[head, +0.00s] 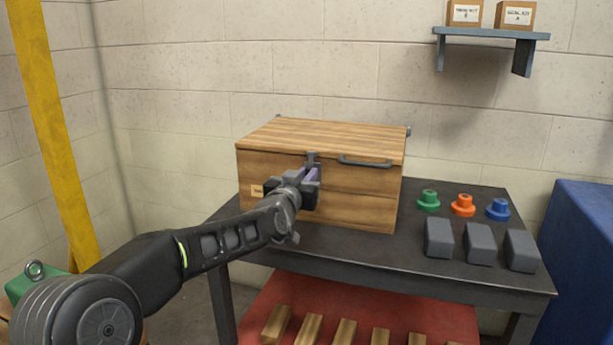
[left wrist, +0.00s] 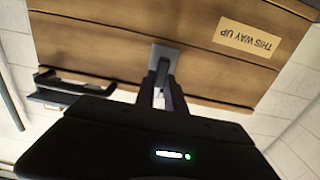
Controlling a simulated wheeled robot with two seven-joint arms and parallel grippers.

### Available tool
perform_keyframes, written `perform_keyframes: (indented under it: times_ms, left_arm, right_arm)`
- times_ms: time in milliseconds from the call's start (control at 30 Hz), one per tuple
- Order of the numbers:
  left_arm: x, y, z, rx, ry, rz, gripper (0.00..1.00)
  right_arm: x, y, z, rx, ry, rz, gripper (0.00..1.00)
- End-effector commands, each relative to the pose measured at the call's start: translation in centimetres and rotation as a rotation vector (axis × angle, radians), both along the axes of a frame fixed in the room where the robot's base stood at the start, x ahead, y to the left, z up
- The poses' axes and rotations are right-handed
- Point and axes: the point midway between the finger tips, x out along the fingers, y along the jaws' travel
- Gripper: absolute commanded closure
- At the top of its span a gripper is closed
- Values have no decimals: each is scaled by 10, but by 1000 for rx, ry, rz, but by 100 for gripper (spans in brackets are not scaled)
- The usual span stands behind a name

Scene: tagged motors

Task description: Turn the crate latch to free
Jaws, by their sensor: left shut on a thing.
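A wooden crate (head: 350,207) with a shut lid stands on the dark table, and its front face fills much of the left wrist view (left wrist: 110,45). The crate latch (head: 312,158) is a grey piece at the middle of the front, just under the lid edge; it also shows in the left wrist view (left wrist: 163,56). My left gripper (head: 311,176) is at the crate front, shut on the latch. The fingers (left wrist: 160,95) and gripper body hide part of the latch, so its exact turn is hard to tell. My right gripper is in neither view.
A dark handle (head: 366,162) is on the crate front, right of the latch. Green (head: 428,200), orange (head: 463,205) and blue (head: 498,208) flanged parts and grey blocks (head: 439,238) stand on the table's right. A blue box (head: 585,240) stands beside the table.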

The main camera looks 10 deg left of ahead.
Motion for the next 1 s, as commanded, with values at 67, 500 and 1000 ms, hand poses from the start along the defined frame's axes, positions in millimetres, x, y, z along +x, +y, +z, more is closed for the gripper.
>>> perform_keyframes:
  times_ms: [67, 500, 1000]
  left_arm:
    - [0, 0, 0, -4, 0, 0, 100]
    - [0, 2, -2, -161, 10, 0, 100]
    - [0, 7, -5, -603, 38, 1, 100]
  right_arm:
    - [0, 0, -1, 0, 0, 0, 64]
    - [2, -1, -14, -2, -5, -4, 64]
    - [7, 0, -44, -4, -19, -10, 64]
